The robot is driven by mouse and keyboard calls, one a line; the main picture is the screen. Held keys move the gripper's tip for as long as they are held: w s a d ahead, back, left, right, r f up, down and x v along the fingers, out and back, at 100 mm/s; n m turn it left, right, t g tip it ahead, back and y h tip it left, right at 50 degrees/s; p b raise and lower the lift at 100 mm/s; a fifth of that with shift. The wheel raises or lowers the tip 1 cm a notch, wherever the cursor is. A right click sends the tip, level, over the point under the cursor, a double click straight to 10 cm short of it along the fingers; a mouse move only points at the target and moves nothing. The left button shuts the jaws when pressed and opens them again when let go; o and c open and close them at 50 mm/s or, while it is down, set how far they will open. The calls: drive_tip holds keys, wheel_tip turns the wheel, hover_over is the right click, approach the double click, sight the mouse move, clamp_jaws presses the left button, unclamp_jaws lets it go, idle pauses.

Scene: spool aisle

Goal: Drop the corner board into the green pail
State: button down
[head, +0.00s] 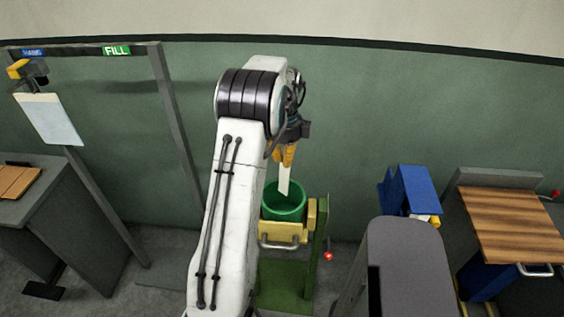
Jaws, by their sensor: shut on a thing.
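The corner board (284,180) is a narrow pale strip, hanging close to upright from my gripper (285,157). My gripper has yellow fingers, shut on the board's upper end, and points down. The green pail (285,215) stands below, on a green stand with a yellow front. In the picture the board's lower end overlaps the pail's opening. I cannot tell whether that end is above the rim or inside it. My arm hides the left side of the stand.
A grey rounded-top object (405,250) stands right of the pail, with a blue box (409,188) behind it. A wood-topped bench (512,225) is at the far right. A grey table (45,195) and a frame with a FILL sign (116,50) are at left.

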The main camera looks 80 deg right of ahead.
sight(287, 170)
drive_tip(key=shift+s+d+f+m, duration=0.1)
drive_tip(key=shift+s+d+m, duration=0.05)
drive_tip(key=shift+d+m, duration=0.7)
drive_tip(key=shift+a+f+b, duration=0.15)
drive_tip(key=shift+f+b, duration=2.3)
drive_tip(key=shift+f, duration=0.5)
drive_tip(key=c, duration=1.3)
unclamp_jaws()
drive_tip(key=shift+c, duration=0.2)
drive_tip(key=shift+r, duration=0.1)
wheel_tip(287, 170, up, 12)
